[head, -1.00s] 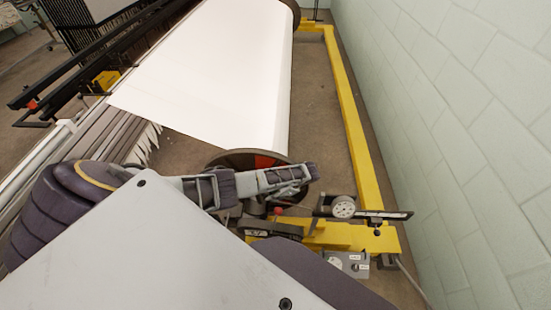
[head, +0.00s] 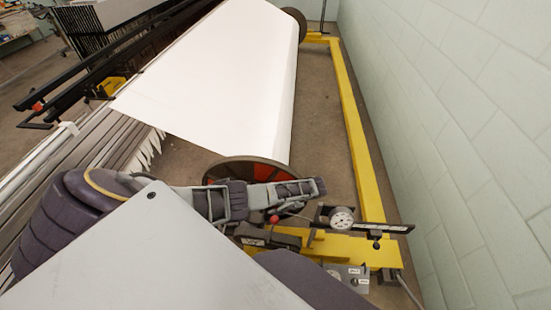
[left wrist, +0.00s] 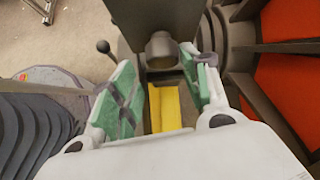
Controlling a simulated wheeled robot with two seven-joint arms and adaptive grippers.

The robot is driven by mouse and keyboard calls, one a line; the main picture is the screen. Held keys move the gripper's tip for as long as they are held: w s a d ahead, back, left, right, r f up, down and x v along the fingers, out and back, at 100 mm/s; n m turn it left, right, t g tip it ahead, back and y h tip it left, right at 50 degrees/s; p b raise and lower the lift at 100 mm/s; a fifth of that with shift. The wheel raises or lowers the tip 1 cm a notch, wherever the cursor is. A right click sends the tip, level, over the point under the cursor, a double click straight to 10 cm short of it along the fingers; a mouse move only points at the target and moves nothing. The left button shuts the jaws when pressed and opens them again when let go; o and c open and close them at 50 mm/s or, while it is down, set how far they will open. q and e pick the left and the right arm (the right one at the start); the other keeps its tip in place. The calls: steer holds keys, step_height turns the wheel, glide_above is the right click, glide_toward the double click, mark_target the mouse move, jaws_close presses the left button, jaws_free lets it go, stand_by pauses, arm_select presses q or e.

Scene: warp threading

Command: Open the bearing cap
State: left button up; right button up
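In the left wrist view my left gripper (left wrist: 158,60) is open, its two green-padded fingers apart. A round grey shaft end or boss (left wrist: 160,48) shows between and just beyond the fingertips, under a dark grey upright piece (left wrist: 153,15). I cannot tell which of these is the bearing cap, or whether the fingers touch it. A lever with a dark ball knob (left wrist: 103,46) is left of the fingers. In the head view the left arm's end hangs over the bearing area, by a red knob (head: 274,219) and a dark housing (head: 267,237); it hides the fingers. My right gripper is not visible.
A yellow frame (head: 355,135) runs along the right, beside a pale block wall (head: 460,110). The white-wound beam (head: 225,75) ends in a disc flange (head: 245,168). A dial gauge (head: 342,218) and control box (head: 350,277) stand right of the bearing.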

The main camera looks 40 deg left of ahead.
arm_select(q)
steer(key=shift+o, duration=0.3)
steer(key=shift+s, duration=0.1)
steer(key=v, duration=1.2)
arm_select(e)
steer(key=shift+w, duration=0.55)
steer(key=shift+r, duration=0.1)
arm_select(q)
step_height(320, 180, up, 10)
steer(key=p, duration=1)
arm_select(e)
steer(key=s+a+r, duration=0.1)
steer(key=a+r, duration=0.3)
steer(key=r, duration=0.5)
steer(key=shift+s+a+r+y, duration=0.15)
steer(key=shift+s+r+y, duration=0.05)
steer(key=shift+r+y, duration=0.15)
arm_select(q)
steer(key=shift+r, duration=0.1)
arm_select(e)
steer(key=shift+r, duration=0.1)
